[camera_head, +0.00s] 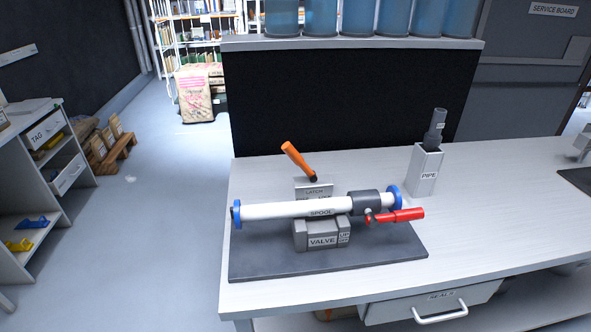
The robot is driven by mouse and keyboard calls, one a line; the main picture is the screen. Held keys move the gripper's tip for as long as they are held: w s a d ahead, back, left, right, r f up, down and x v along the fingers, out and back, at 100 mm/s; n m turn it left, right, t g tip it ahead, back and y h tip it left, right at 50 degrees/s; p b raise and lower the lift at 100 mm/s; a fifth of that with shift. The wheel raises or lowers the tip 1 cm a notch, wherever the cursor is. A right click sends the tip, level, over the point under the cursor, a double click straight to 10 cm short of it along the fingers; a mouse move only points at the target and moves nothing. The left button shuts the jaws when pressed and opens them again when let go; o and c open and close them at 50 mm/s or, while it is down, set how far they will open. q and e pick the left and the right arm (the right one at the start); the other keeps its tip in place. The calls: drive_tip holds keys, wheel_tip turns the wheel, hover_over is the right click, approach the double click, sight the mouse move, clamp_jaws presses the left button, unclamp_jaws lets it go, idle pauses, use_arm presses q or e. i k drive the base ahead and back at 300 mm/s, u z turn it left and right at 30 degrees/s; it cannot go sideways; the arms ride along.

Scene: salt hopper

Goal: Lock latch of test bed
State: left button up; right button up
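The test bed is a dark plate (275,262) on the white workbench. A block labelled LATCH (314,190) stands behind the spool and carries an orange latch handle (296,157). The handle tilts up and to the left from its pivot. A white pipe labelled SPOOL (275,210) with blue end flanges lies across the cradle. A grey block labelled VALVE (322,241) stands in front of it. A red lever (402,215) projects right from the grey valve body (364,203) on the spool. Neither of my grippers is in view.
A white holder labelled PIPE (425,172) with a grey pipe piece stands behind the plate on the right. A dark panel with a shelf of blue containers (320,17) rises behind the bench. A drawer labelled SEALS (440,303) is below. Open floor lies left.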

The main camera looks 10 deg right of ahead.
sight(287, 148)
drive_tip(key=u, duration=2.1)
drive_tip(key=i, duration=1.85)
drive_tip(key=z, duration=2.8)
